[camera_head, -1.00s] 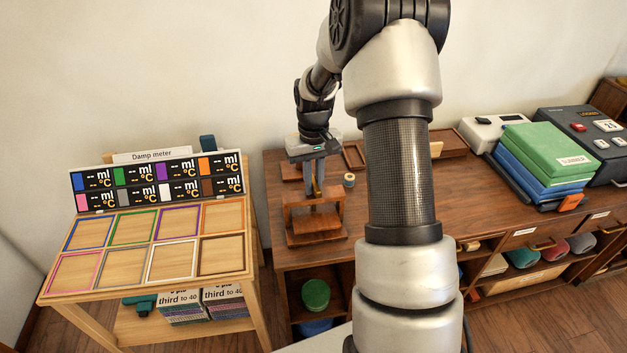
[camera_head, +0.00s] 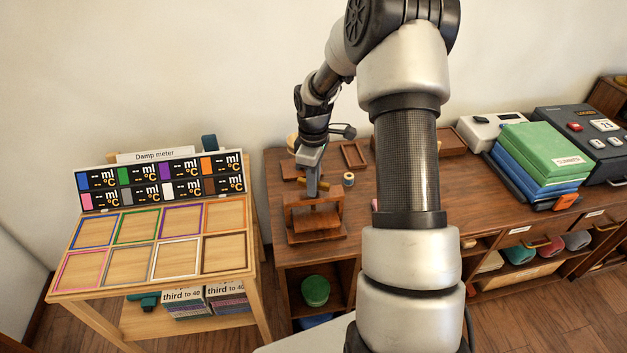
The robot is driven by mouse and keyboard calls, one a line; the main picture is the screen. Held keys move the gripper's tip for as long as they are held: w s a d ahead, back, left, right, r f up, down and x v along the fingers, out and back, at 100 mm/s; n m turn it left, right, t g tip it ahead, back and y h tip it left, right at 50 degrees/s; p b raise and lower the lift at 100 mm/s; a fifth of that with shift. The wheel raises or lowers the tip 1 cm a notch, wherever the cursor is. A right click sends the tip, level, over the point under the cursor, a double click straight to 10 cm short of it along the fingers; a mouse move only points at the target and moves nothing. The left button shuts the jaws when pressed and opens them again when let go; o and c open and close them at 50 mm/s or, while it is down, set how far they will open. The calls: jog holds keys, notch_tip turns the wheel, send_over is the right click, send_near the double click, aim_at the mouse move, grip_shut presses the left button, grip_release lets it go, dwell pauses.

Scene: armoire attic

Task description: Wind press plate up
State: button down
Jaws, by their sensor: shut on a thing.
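A small brown wooden press (camera_head: 328,217) stands on the dark wooden counter, left of my forearm. Its frame has two uprights and a crossbar, with a base board (camera_head: 316,236) at the front. My gripper (camera_head: 312,190) points down above the press and is shut on the press's handle, a small brass-coloured bar (camera_head: 318,185) at the top. The fingers hide part of the handle and screw. The press plate's height inside the frame is too small and dark to tell.
A small roll (camera_head: 348,179) sits right of the gripper, near an empty wooden tray (camera_head: 354,154). The damp meter stand (camera_head: 150,239) with coloured frames is at left. Green and blue boxes (camera_head: 545,150) are at right. My arm hides the counter's middle.

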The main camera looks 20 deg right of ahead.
jog(key=shift+r+n+p, duration=0.1)
jog(key=shift+n+p, duration=0.45)
jog(key=shift+n, duration=1.05)
jog(key=c, duration=1.8)
grip_release()
jog(key=shift+o, duration=0.2)
notch_tip(320, 180, up, 17)
jog(key=p, duration=0.1)
jog(key=shift+r, duration=0.2)
